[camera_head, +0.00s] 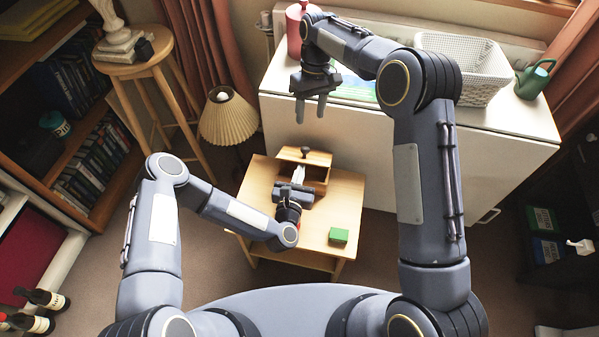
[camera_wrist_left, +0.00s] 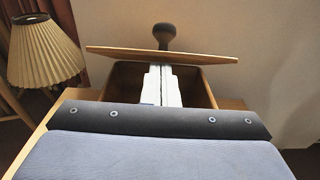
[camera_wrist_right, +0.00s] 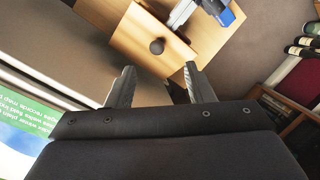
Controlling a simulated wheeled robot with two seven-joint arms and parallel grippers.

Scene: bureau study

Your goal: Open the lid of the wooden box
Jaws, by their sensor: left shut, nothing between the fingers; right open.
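The wooden box (camera_head: 318,174) stands on the small table, its front partly hidden by my left gripper. Its lid (camera_head: 319,158), with a dark round knob (camera_head: 305,150), is raised off the near side. In the left wrist view the lid (camera_wrist_left: 210,54) is nearly edge-on, with the box's inside (camera_wrist_left: 125,78) showing below it. My left gripper (camera_head: 298,174) is shut and empty, its pale fingertips (camera_wrist_left: 162,72) at the lid's near edge; whether they touch it is unclear. My right gripper (camera_head: 311,110) is open and empty, above and behind the box, fingers pointing down.
A green block (camera_head: 339,236) lies on the table (camera_head: 345,195) at the near right. A pleated lamp (camera_head: 228,118) stands to the left. Behind is a white cabinet (camera_head: 400,130) bearing a white basket (camera_head: 485,85), a red canister and a green watering can (camera_head: 533,80).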

